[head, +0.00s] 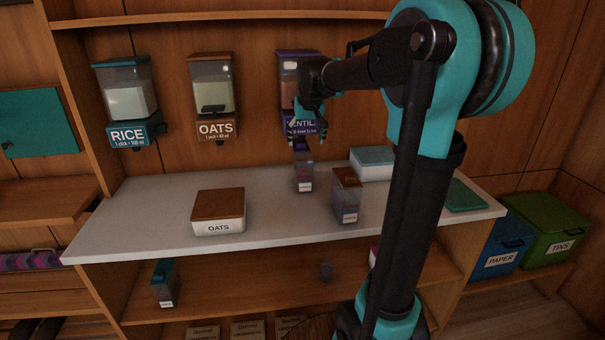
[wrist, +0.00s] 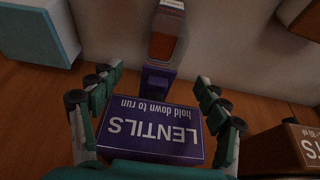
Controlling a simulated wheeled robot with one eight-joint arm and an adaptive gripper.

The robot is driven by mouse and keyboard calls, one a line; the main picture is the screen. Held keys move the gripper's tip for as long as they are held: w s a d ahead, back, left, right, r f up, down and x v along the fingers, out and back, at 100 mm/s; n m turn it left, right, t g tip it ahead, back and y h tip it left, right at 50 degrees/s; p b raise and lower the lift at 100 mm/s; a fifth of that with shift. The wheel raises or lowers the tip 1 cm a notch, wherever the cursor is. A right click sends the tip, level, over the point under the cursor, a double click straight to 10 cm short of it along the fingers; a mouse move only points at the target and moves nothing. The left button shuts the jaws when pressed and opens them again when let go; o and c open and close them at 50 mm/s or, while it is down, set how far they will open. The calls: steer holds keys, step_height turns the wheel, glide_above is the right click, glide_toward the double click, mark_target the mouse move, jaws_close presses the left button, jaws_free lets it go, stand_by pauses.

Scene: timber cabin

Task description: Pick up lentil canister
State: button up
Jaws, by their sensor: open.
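A small clear canister (head: 304,178) with a purple top and a white label stands on the pale counter below the purple LENTILS dispenser (head: 293,68). In the wrist view the canister (wrist: 165,35) shows reddish-orange contents. The dispenser's purple LENTILS panel (wrist: 152,130) fills the lower middle there, its text upside down. My gripper (head: 306,132) is open, in front of the dispenser and above the canister. In the wrist view its fingers (wrist: 155,100) spread on either side of the panel, with nothing gripped. Whether they touch the panel I cannot tell.
A brown-lidded canister (head: 346,196) stands right of the lentil canister, with a white box (head: 372,163) behind. An OATS box (head: 218,212) sits on the left of the counter (head: 140,205). RICE (head: 127,95) and OATS (head: 211,95) dispensers hang on the wall. Counter space between is clear.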

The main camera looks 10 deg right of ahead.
mark_target(303, 155)
steer(key=x, duration=0.8)
steer(key=shift+w+a+f, duration=0.2)
steer(key=shift+a+f, duration=0.05)
jaws_close()
stand_by(0.4)
